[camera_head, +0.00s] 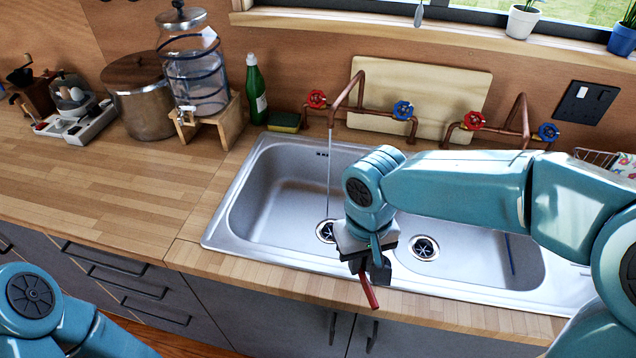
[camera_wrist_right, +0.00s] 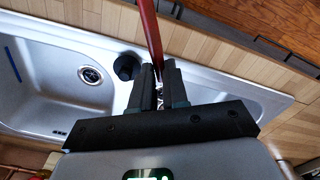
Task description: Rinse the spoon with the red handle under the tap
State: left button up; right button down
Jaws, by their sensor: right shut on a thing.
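My right gripper (camera_head: 374,262) is shut on the spoon with the red handle (camera_head: 368,290), over the front edge of the sink near the divider. In the right wrist view the red handle (camera_wrist_right: 150,35) sticks out beyond the fingers (camera_wrist_right: 160,78), and a bit of shiny metal shows between them. The spoon's bowl is mostly hidden. The left copper tap (camera_head: 345,95) is running; a thin stream of water (camera_head: 328,170) falls into the left basin (camera_head: 280,190), left of my gripper. The spoon is apart from the stream. Only links of my left arm show.
The right copper tap (camera_head: 505,125) shows no water. A blue stick-like thing (camera_head: 510,253) lies in the right basin. A sponge (camera_head: 285,122), green bottle (camera_head: 256,90) and water dispenser (camera_head: 195,75) stand behind and left. The wooden counter (camera_head: 110,185) at left is clear.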

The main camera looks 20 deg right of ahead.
aim_at(365, 274)
jog(key=s+r, duration=0.1)
jog(key=s, duration=0.1)
jog(key=s+a+r+p, duration=0.1)
jog(key=s+r, duration=0.1)
jog(key=shift+s+a+r+p, duration=0.1)
jog(key=shift+a+r+p, duration=0.05)
jog(key=shift+r+p, duration=0.15)
dwell(1.1)
